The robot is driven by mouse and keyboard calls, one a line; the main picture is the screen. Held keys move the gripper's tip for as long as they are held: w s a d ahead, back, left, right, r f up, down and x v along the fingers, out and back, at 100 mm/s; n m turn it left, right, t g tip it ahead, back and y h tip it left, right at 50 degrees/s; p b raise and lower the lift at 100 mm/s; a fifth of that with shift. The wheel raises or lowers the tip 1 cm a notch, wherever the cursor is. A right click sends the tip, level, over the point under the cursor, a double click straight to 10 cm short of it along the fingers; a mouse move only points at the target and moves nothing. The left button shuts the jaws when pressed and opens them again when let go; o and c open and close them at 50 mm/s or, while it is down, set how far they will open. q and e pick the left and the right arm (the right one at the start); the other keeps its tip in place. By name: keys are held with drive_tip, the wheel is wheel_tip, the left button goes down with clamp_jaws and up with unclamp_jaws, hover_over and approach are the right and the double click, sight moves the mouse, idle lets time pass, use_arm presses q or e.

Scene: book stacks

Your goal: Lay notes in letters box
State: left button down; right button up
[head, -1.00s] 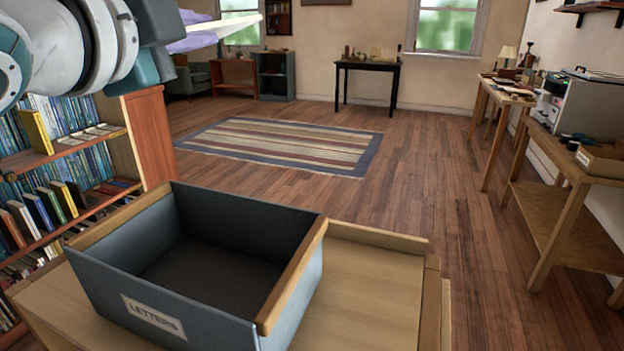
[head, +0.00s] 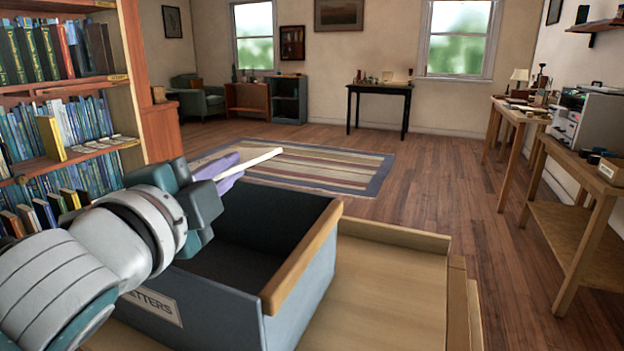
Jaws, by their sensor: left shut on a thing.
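The letters box (head: 220,318) is a dark grey-blue open box with wooden top edges and a label reading LETTERS, partly hidden by my arm. It stands on a wooden surface, and the part of its inside that shows looks empty. My left gripper (head: 234,170), with lilac fingers, is above the box's left side. It is shut on the notes (head: 262,158), which show as a thin whitish sheet seen nearly edge-on, over the far part of the box and apart from it. How many sheets there are I cannot tell. My right gripper is not in view.
The wooden top (head: 385,285) beside the box is bare on the right. A full bookshelf (head: 131,80) stands close on the left. A striped rug (head: 330,168) and open floor lie beyond. Side tables (head: 572,205) line the right wall.

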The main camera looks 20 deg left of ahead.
use_arm(q)
drive_tip(key=shift+f+b, duration=0.4)
drive_tip(key=shift+f, duration=0.25)
drive_tip(key=c, duration=1)
unclamp_jaws()
